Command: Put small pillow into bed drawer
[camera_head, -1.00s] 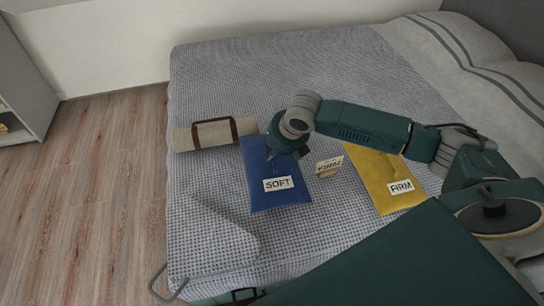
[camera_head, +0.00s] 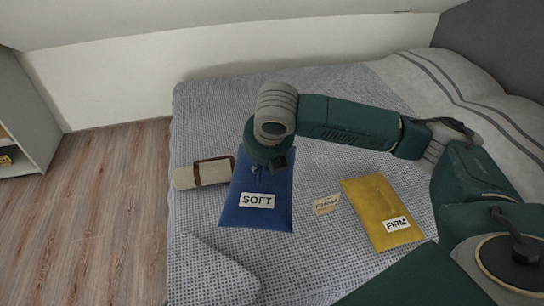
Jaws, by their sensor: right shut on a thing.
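A small blue pillow (camera_head: 262,218) labelled SOFT is in the head view, left of the middle of the picture. My right gripper (camera_head: 268,166) comes down over its upper part and is shut on it. The pillow appears raised above the bed and covers the right end of the beige roll. A small yellow pillow (camera_head: 374,205) labelled FIRM lies on the bed to the right, apart from the gripper. The bed drawer cannot be made out in this view. My left gripper is not in view.
The bed (camera_head: 330,95) has a grey textured cover. Wooden floor (camera_head: 95,220) is clear at left, with a shelf unit (camera_head: 28,115) beyond.

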